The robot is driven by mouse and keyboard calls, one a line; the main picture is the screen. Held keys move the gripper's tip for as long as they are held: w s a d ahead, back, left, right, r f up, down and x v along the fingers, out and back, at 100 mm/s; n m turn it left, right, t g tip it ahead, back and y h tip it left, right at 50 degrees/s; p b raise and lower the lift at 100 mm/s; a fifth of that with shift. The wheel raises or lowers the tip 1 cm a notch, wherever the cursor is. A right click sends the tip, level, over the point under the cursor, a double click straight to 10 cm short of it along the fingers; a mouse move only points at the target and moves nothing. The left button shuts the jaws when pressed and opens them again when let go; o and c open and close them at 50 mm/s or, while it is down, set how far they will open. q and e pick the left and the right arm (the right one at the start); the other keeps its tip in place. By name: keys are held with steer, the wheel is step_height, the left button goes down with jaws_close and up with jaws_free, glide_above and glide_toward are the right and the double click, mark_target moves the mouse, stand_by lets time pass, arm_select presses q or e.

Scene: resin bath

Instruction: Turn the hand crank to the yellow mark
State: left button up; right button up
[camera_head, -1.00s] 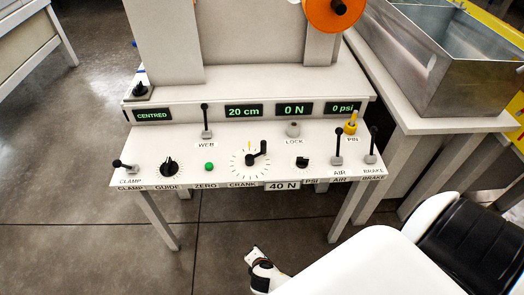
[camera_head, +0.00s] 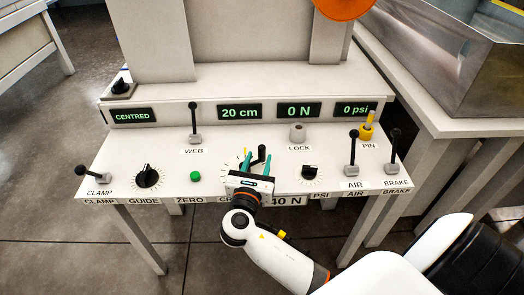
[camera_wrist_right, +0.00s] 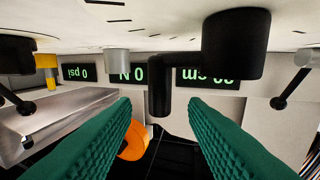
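The black hand crank (camera_head: 262,152) sits on the sloped panel above the CRANK label, with its handle toward the upper right. In the right wrist view, which is upside down, the thick crank hub (camera_wrist_right: 235,45) and the thinner handle (camera_wrist_right: 160,88) show. My right gripper (camera_head: 258,160) is at the crank, open, with its green fingers (camera_wrist_right: 158,112) on either side of the handle and a gap on both sides. The gripper covers much of the dial (camera_head: 232,161); I cannot clearly make out the yellow mark. My left gripper is not in view.
Displays read CENTRED, 20 cm (camera_head: 240,111), 0 N (camera_head: 298,111) and 0 psi. The LOCK knob (camera_head: 298,132), PSI knob (camera_head: 309,172), green ZERO button (camera_head: 195,176) and WEB lever (camera_head: 194,125) stand around the crank. A metal tank (camera_head: 440,65) is at right.

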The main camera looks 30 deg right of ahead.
mark_target(261, 153)
steer(key=x, duration=0.4)
steer(key=shift+w+d, duration=0.3)
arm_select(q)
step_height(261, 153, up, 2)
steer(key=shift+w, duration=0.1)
arm_select(e)
jaws_close()
